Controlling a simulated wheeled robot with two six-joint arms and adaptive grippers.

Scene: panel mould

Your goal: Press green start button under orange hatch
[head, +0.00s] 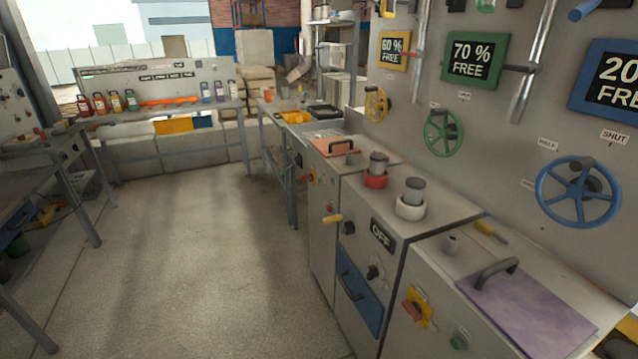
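An orange hatch (343,147) with a dark handle lies closed on top of the far cabinet in the row on the right. On the narrow visible front of that cabinet (322,222) are a small yellow-and-red control (312,175) and a small reddish spot lower down. I cannot make out a green button there; the front is seen at a steep angle. Neither gripper is in view.
Yellow, green and blue handwheels (578,192) are on the wall panel. The floor (200,250) left of the cabinets is clear. A workbench (40,185) stands at left.

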